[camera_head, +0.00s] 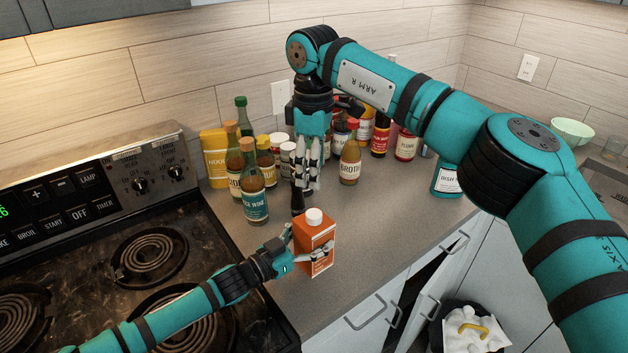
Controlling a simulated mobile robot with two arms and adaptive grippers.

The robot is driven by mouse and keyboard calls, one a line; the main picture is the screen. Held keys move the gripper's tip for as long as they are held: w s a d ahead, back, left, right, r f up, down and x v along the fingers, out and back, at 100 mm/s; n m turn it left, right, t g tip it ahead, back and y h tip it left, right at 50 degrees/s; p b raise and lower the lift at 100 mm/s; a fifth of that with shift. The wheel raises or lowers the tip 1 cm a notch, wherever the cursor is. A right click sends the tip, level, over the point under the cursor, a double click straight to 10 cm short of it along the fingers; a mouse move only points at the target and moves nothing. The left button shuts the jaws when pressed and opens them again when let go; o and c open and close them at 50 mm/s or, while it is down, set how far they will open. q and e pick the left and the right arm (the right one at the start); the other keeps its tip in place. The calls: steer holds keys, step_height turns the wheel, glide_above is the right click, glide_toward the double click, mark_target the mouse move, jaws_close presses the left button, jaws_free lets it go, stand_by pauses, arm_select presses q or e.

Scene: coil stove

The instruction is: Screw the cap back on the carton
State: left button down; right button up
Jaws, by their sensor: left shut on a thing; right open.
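An orange carton (313,235) stands upright on the grey counter (362,250), near its front edge and just right of the stove. A white cap (314,215) sits on top of the carton; I cannot tell how tightly it is seated. My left gripper (308,248) is shut on the carton, coming in low from the left, with one finger across its front. My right gripper (307,186) is open and empty, pointing down above the cap, apart from it. A dark upright object (297,200) partly shows behind the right gripper's fingers.
The coil stove (190,235) lies left, a teal bottle (447,182) right. The counter right of the carton is clear.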

mark_target(302, 244)
arm_select(q)
jaws_free()
steer(key=shift+a, duration=0.1)
stand_by(0.3)
steer(key=v, duration=0.7)
steer(key=shift+s+a, duration=0.1)
steer(key=shift+s, duration=0.1)
